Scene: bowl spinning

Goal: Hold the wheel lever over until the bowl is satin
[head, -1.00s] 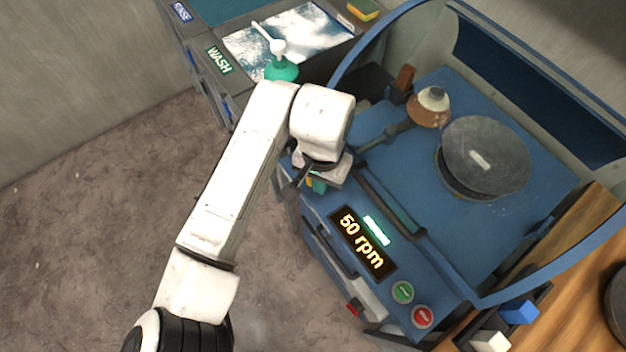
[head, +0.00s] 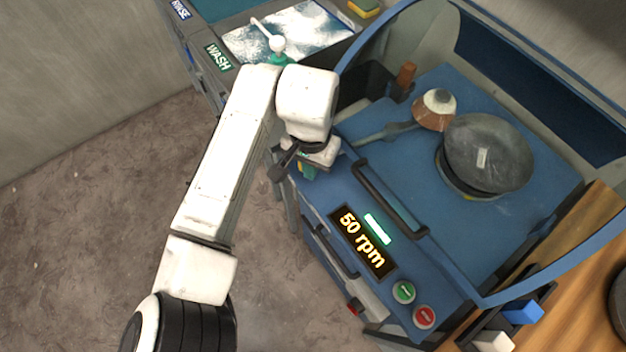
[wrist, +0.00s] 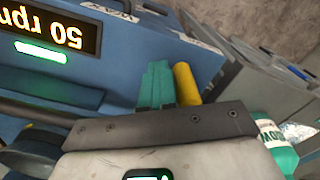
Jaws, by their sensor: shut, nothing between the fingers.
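The grey bowl (head: 490,150), with a small pale mark inside, sits tilted on the blue machine. Its surface looks dull grey; its exact finish is unclear. The brown and white wheel (head: 435,110) overlaps the bowl's left edge in the head view; I cannot tell whether they touch. The grey wheel lever (head: 385,133) runs left from it and passes behind my gripper. A dark rounded end shows left of the gripper, perhaps the lever's handle. My gripper (head: 305,170) is shut and empty over the machine's front left edge.
The lit display (head: 362,242) reads 50 rpm, with a glowing green bar beside it. A black rail (head: 390,200) and green (head: 403,292) and red (head: 424,317) buttons lie to the right.

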